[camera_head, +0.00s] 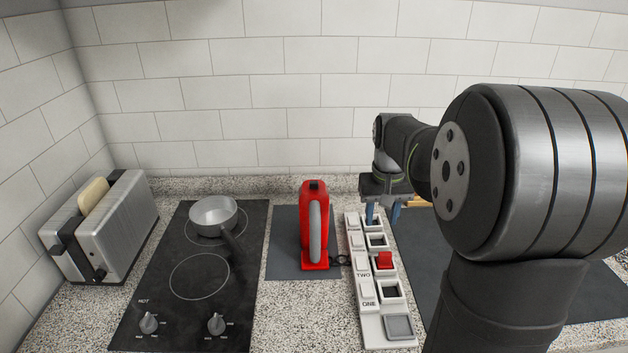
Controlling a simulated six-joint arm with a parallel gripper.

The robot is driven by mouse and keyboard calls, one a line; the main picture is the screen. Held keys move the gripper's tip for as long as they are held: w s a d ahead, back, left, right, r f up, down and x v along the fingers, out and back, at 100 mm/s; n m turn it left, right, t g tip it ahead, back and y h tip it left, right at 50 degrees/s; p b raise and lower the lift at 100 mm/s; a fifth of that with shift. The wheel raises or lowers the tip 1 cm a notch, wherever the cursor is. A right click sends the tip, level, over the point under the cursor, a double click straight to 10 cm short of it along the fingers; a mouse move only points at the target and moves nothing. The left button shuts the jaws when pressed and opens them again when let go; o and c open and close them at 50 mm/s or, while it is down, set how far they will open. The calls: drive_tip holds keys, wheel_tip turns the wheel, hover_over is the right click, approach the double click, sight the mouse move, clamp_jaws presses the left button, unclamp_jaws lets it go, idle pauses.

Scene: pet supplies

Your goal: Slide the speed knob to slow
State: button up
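A long pale panel (373,338) lies on the counter, with square dark-edged slots and raised white blocks in rows. The words "ONE" and "TWO" are readable on it. A red block (383,260) sits in the slot beside the "TWO" row. I see no part marked speed or slow. A red upright appliance (315,225) with a grey handle stands left of the panel on a dark mat. My gripper (383,213) is over the panel's far end, blue fingers pointing down and apart. I see nothing between them. Whether they touch the panel cannot be told.
A black cooktop (185,325) with two knobs holds a metal saucepan (213,216). A toaster (115,230) with bread stands at far left. A dark mat (415,255) lies right of the panel, partly behind my arm. A tiled wall closes off the back.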

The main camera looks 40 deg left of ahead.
drive_tip(key=s+a+r+t+y, duration=0.1)
drive_tip(key=s+a+r, duration=0.2)
drive_tip(key=a+r, duration=0.5)
drive_tip(key=t+y, duration=0.2)
approach(314, 182)
drive_tip(key=x, duration=0.8)
drive_tip(key=shift+d, duration=0.1)
drive_tip(key=shift+c, duration=0.4)
clamp_jaws()
